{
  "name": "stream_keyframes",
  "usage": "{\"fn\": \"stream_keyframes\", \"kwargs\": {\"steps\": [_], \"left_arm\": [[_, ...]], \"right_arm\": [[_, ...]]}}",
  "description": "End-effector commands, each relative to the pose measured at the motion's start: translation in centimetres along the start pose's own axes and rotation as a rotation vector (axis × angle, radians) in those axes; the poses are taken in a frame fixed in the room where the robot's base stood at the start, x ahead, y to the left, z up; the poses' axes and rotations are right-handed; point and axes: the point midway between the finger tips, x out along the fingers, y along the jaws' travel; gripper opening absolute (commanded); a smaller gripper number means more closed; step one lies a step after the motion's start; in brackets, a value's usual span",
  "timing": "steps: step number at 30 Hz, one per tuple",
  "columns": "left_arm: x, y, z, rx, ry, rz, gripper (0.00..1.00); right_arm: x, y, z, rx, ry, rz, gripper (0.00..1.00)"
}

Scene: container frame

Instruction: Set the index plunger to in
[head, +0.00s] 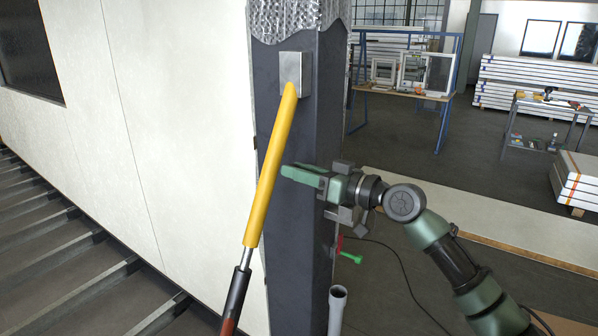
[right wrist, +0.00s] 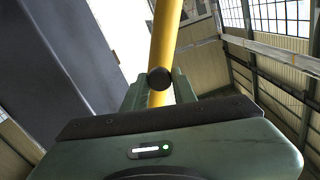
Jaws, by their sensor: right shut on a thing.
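A long yellow tube (head: 270,170) slants down from a metal bracket (head: 295,72) on the dark post. A steel rod and a dark, reddish section follow at its lower end. In the right wrist view a round black knob, which looks like the index plunger (right wrist: 159,78), stands end-on in front of the yellow tube (right wrist: 165,35). My right gripper (head: 285,172) reaches in from the right, its green fingertips beside the tube. In the wrist view its fingers are shut on the knob. In the head view they hide the knob. Whether the plunger is in or out cannot be told.
The dark post (head: 300,230) stands close behind the gripper, with a white panel wall (head: 160,100) to its left. A green lever (head: 350,257) and a grey pipe (head: 337,305) are lower down. A blue-framed workbench (head: 400,92) stands farther back.

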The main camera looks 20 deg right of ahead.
Motion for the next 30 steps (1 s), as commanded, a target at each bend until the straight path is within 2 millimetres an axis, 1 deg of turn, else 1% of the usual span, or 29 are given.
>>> {"fn": "stream_keyframes", "kwargs": {"steps": [9, 11, 15, 22, 23, 24, 25, 30], "left_arm": [[0.1, 0.1, 0.0, 0.0, 0.001, 0.001, 0.42], [0.4, 0.1, 0.0, 0.0, 0.001, 0.001, 0.42], [1.1, 0.1, 0.0, 0.0, 0.001, 0.001, 0.42], [0.8, 0.1, 0.0, 0.0, 0.002, 0.001, 0.42], [0.8, 0.1, 0.0, 0.0, 0.002, 0.001, 0.42], [0.8, 0.1, 0.0, 0.0, 0.002, 0.001, 0.42], [0.8, 0.1, 0.0, -0.001, 0.002, 0.001, 0.42], [0.8, 0.1, 0.0, -0.001, 0.002, 0.001, 0.42]], "right_arm": [[0.1, 0.0, 0.1, 0.0, -0.001, 0.0, 0.0], [0.5, 0.0, 0.1, 0.0, 0.001, -0.001, 0.0], [1.8, 0.0, 0.1, 0.0, 0.002, -0.001, 0.0], [1.8, 0.0, 0.0, 0.0, 0.001, 0.0, 0.0], [1.8, 0.0, 0.0, 0.0, 0.001, 0.0, 0.32], [1.8, 0.0, 0.0, 0.0, 0.001, 0.0, 0.44], [1.8, 0.0, 0.0, 0.0, 0.001, 0.0, 0.49], [1.8, 0.0, 0.0, 0.0, 0.001, 0.0, 0.49]]}}
